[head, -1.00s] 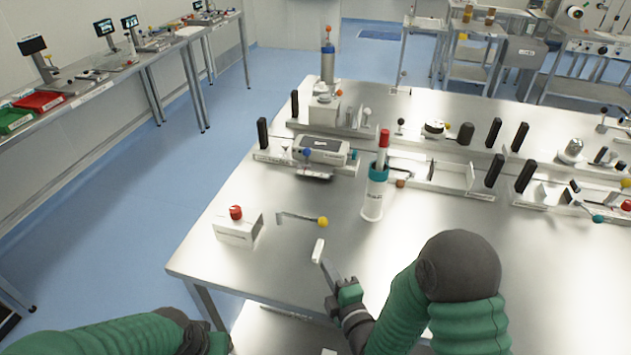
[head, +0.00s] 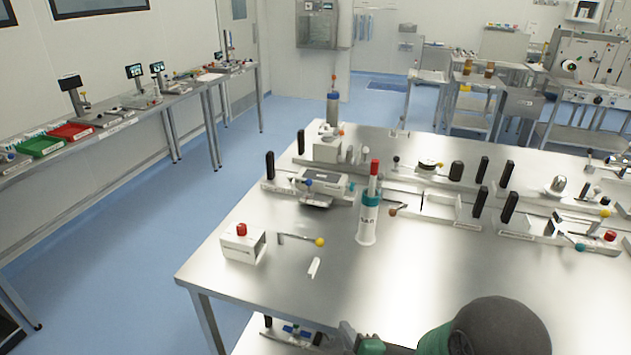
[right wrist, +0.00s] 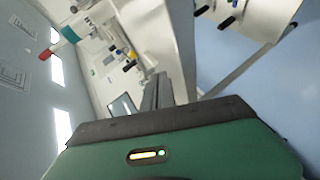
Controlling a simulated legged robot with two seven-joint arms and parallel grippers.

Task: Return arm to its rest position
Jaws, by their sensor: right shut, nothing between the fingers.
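My right arm comes in at the bottom right of the head view. Its right gripper (head: 352,340) shows only in part at the bottom edge, below the table's front edge in the picture. In the right wrist view the gripper's dark fingers (right wrist: 157,93) are together with nothing between them. My left arm and gripper are not in the head view now. The steel worktable (head: 420,290) lies beyond my right arm.
On the table's near left part are a white box with a red button (head: 241,243), a yellow-knobbed lever (head: 300,240) and a small white piece (head: 314,268). A white and teal cylinder with a red top (head: 368,215) stands behind. Blue floor (head: 130,230) is clear at left.

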